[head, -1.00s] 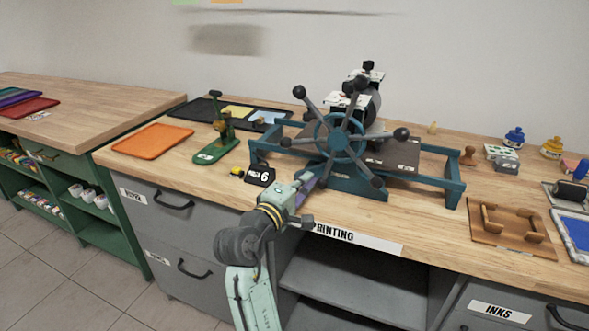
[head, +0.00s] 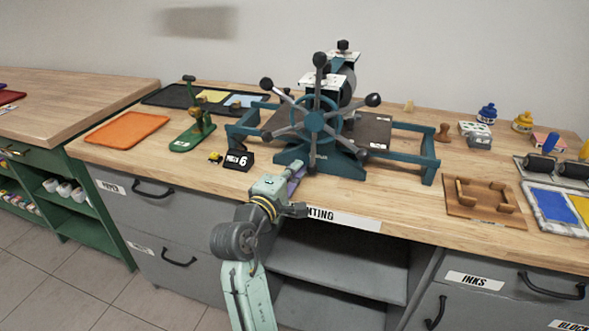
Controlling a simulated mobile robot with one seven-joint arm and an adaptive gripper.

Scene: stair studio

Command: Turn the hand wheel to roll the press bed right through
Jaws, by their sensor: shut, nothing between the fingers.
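The hand wheel (head: 317,121) is a teal hub with several grey spokes ending in black knobs. It stands upright on the near side of the teal printing press (head: 424,150). One spoke points nearly straight up and one nearly straight down. The dark flat press bed (head: 368,130) lies under the roller and shows to the right of the wheel. My gripper (head: 296,178) is at the counter's front edge, just left of and below the lowest knob (head: 311,169). Its fingers look shut and empty. I cannot tell whether they touch that knob.
An orange tray (head: 126,129) lies farther left. A wooden jig (head: 481,199) is to the right. Bare counter lies in front of the press.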

